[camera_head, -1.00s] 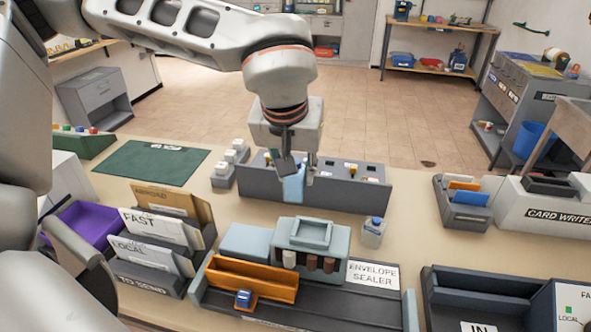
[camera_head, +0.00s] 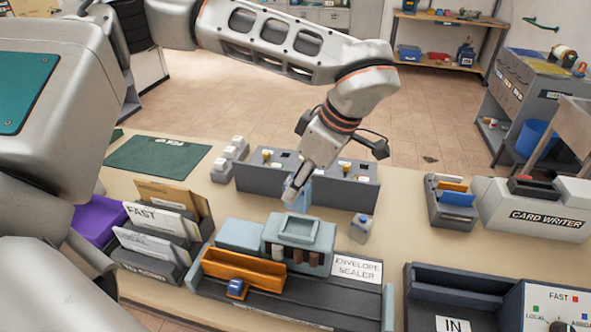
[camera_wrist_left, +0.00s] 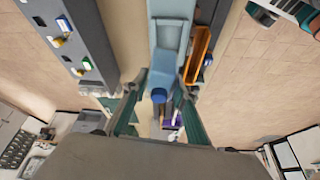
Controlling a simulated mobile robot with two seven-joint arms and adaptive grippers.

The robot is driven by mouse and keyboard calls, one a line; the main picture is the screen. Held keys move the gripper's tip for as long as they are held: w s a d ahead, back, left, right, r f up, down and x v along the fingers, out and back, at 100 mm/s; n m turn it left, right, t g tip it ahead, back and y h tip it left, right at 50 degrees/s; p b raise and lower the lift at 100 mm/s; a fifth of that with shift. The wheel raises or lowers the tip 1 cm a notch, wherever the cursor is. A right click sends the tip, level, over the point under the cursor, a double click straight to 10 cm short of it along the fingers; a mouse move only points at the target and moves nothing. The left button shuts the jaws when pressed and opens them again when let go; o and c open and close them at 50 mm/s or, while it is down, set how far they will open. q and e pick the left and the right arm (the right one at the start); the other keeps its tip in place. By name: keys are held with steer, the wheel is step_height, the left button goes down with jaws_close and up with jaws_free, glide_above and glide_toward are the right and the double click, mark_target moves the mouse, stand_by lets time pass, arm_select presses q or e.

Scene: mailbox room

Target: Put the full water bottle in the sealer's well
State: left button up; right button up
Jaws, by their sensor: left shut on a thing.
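My left gripper (camera_head: 294,190) is shut on a light-blue water bottle (camera_head: 304,196), held just behind the envelope sealer. In the left wrist view the bottle (camera_wrist_left: 150,76), with its dark blue cap (camera_wrist_left: 159,95), lies between the fingers. The light-blue sealer (camera_head: 270,258) stands on the table with its raised, rimmed well (camera_head: 298,228) on top, in front of the bottle. A paler bottle (camera_head: 360,230) with a blue cap stands beside the sealer to the right. The gripper hides part of the held bottle. My right gripper is not in view.
A grey dispenser block (camera_head: 262,175) stands behind the held bottle. An orange tray (camera_head: 243,267) sits on the sealer's front left. Letter holders (camera_head: 160,235) stand left, and a card writer (camera_head: 540,212) stands right.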

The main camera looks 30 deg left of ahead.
mark_target(299, 210)
arm_select(q)
steer(key=shift+s+d+f+n+g, duration=0.1)
steer(key=shift+s+d+n+g, duration=0.1)
steer(key=shift+n, duration=0.3)
steer(key=shift+s+d+n+g, duration=0.15)
steer(key=shift+n+g, duration=0.05)
steer(key=shift+n, duration=0.3)
steer(key=shift+f, duration=1.9)
steer(key=shift+f, duration=0.2)
steer(key=shift+f, duration=0.65)
steer(key=shift+f, duration=0.1)
steer(key=shift+f, duration=0.15)
steer(key=o, duration=1.2)
steer(key=shift+o, duration=0.2)
